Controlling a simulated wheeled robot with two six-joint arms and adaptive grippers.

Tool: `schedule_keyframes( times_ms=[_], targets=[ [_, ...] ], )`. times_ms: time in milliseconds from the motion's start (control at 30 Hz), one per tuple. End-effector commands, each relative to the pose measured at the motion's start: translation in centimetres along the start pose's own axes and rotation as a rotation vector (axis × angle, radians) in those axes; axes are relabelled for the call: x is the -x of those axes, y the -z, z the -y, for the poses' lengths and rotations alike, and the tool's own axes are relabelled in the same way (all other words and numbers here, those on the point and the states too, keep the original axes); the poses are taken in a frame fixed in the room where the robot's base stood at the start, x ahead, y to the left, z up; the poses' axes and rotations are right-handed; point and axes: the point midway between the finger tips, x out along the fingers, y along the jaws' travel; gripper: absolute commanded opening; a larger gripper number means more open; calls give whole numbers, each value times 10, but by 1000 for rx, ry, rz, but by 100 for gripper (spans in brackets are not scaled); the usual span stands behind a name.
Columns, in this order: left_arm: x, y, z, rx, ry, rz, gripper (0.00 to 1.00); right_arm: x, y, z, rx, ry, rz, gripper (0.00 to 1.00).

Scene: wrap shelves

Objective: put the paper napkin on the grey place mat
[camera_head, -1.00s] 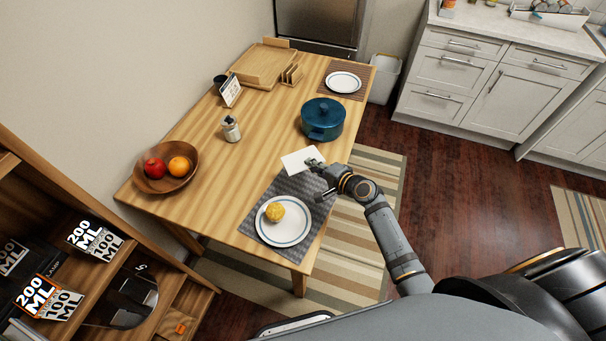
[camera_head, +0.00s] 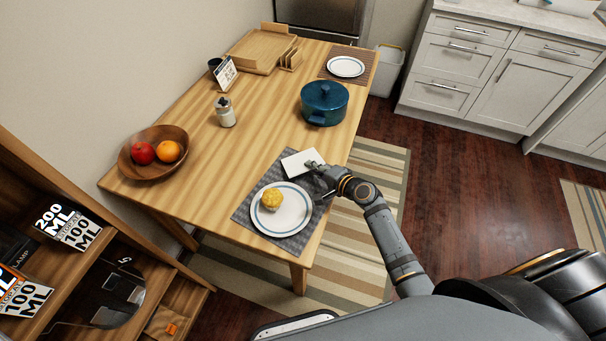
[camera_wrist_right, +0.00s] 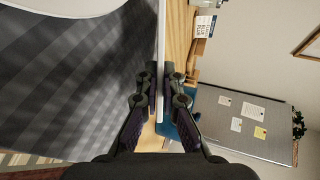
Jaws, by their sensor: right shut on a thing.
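The paper napkin (camera_head: 298,163) is a flat white square in the head view, at the far end of the grey place mat (camera_head: 244,212). My right gripper (camera_head: 318,171) is shut on its near right edge. In the wrist view the napkin (camera_wrist_right: 161,40) shows edge-on as a thin white strip between the fingers (camera_wrist_right: 160,85), with the mat (camera_wrist_right: 80,95) beside it on the left. The napkin overlaps the mat's far part in the head view; I cannot tell whether it touches it. My left gripper is out of view.
A white plate (camera_head: 291,222) with a yellow muffin (camera_head: 272,199) stands on the mat close to the napkin. A blue pot (camera_head: 324,103) stands beyond it. A wooden fruit bowl (camera_head: 152,168) and a small jar (camera_head: 225,112) are to the left. The table's middle is clear.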

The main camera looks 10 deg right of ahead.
Motion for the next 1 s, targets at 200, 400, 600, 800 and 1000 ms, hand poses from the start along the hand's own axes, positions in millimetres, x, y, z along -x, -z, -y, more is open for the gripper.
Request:
schedule_keyframes(
  times_ms=[200, 400, 600, 800, 1000],
  targets=[
    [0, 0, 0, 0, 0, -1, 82, 0, 0, 0, 0, 1, 0, 0],
    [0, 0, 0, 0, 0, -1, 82, 0, 0, 0, 0, 1, 0, 21],
    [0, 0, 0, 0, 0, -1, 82, 0, 0, 0, 0, 0, 0, 21],
    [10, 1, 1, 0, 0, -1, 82, 22, 0, 2, 2, -2, -1, 21],
    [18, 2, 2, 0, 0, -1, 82, 50, 0, 1, 2, -2, 0, 21]
  ],
)
